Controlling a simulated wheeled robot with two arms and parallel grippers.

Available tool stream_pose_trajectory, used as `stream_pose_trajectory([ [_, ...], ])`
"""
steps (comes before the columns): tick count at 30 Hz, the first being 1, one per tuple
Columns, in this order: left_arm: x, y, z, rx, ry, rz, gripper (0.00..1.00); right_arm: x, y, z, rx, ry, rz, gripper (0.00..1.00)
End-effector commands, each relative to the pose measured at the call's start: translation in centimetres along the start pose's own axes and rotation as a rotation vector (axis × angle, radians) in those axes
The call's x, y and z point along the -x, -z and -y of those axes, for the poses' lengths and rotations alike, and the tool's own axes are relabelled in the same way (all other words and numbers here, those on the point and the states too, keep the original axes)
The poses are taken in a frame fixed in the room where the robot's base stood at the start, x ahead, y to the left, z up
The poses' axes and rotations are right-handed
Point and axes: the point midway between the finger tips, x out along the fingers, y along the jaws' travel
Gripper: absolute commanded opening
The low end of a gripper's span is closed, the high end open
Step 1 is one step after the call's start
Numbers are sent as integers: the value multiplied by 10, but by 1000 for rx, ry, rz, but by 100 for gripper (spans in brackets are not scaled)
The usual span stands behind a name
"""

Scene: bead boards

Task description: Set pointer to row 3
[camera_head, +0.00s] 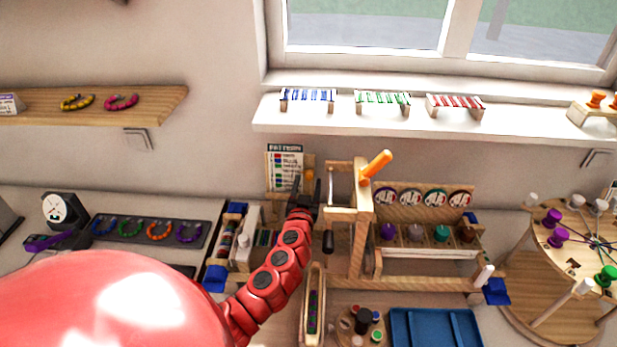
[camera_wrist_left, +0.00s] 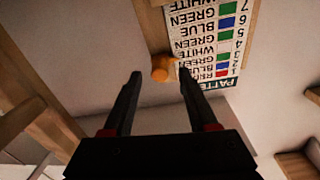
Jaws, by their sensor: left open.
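The pattern card (camera_head: 284,167) stands upright against the wall, behind the wooden frame. It shows upside down in the left wrist view (camera_wrist_left: 217,42), with numbered colour rows. The orange pointer knob (camera_head: 309,174) sits at the card's right edge in the head view. In the left wrist view the knob (camera_wrist_left: 161,68) lies beside the low-numbered rows; I cannot tell exactly which row it marks. My left gripper (camera_head: 308,196) is open, its dark fingers reaching toward the knob. In the left wrist view the knob appears between the fingertips (camera_wrist_left: 160,75), and contact cannot be told. My right gripper is out of view.
A wooden frame with an orange handle (camera_head: 376,165) stands close to the right of my left gripper. A rack of bead cups (camera_head: 425,255), a blue tray (camera_head: 436,328) and a round peg board (camera_head: 580,260) lie further right. A window shelf (camera_head: 400,122) juts out above.

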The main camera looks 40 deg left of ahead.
Motion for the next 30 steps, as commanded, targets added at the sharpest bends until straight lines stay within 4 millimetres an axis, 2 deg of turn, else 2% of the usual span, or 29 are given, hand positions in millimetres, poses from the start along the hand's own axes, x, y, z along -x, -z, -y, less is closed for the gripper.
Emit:
stream_pose_trajectory([
  [6, -18, 1, -1, 2, -2, -1, 59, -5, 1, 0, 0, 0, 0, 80],
  [17, -22, 0, -1, 0, -1, 1, 59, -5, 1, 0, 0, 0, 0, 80],
  [20, -21, 0, -1, 0, -1, 1, 44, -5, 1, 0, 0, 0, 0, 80],
  [27, -21, 0, -1, 0, -1, 1, 1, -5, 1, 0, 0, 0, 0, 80],
  [30, -21, 0, -1, 0, -1, 0, 0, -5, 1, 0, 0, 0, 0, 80],
])
